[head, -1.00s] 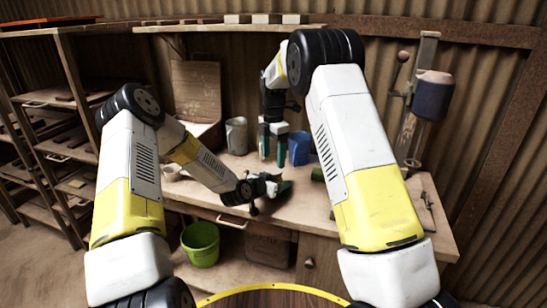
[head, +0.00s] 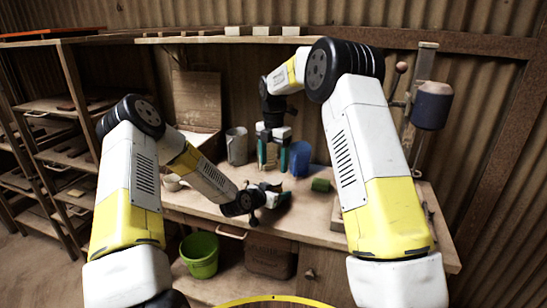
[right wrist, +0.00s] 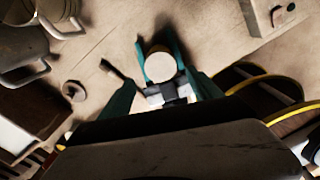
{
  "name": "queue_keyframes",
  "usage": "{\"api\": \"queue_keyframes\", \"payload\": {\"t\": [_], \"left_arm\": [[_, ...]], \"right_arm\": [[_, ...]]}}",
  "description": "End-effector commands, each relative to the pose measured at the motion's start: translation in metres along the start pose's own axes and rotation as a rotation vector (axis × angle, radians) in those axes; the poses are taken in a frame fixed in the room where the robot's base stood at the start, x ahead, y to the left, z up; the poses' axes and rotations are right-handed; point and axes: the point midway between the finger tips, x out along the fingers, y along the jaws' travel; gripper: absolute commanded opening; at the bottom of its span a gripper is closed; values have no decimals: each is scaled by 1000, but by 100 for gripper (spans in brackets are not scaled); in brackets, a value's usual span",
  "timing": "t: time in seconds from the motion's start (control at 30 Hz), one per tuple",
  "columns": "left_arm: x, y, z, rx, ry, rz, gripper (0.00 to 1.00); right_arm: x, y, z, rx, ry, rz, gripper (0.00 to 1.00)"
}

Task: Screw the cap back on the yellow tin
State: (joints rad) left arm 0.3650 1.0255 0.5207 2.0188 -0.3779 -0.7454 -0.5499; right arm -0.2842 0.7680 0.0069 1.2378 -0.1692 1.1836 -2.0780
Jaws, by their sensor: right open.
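My right gripper (head: 272,160) is open, with its teal fingers pointing down over the back of the bench. A pale yellowish upright shape shows between the fingers in the head view; I cannot tell for sure that it is the yellow tin. In the right wrist view a cream round disc (right wrist: 160,67) lies between teal finger parts; I cannot tell whether it touches them or whether it is a cap. My left gripper (head: 275,190) is low over the bench, in front of the right one; its jaw opening is unclear.
A grey mug (head: 236,146) stands left of the right gripper. A blue container (head: 300,158) stands close on its right, and a green cylinder (head: 321,185) lies farther right. A green bucket (head: 200,254) is below the bench. A shelf (head: 230,39) runs above.

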Motion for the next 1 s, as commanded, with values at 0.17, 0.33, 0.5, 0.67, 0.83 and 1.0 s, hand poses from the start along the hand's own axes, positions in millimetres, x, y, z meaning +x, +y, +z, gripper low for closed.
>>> {"api": "queue_keyframes", "payload": {"t": [0.17, 0.33, 0.5, 0.67, 0.83, 1.0], "left_arm": [[0, 0, 0, 0, 0, 0, 0], [0, 0, 0, 0, 0, 0, 0], [0, 0, 0, 0, 0, 0, 0], [0, 0, 0, 0, 0, 0, 0], [0, 0, 0, 0, 0, 0, 0], [0, 0, 0, 0, 0, 0, 0]], "right_arm": [[31, 0, -1, -1, 2, -4, 73], [52, 0, -1, -1, 2, -3, 73], [61, 0, -1, 0, 1, -2, 73], [62, 0, -1, 0, 1, -1, 73], [62, 0, -1, 0, 1, -1, 63], [62, 0, 0, 0, 1, -1, 30]]}}
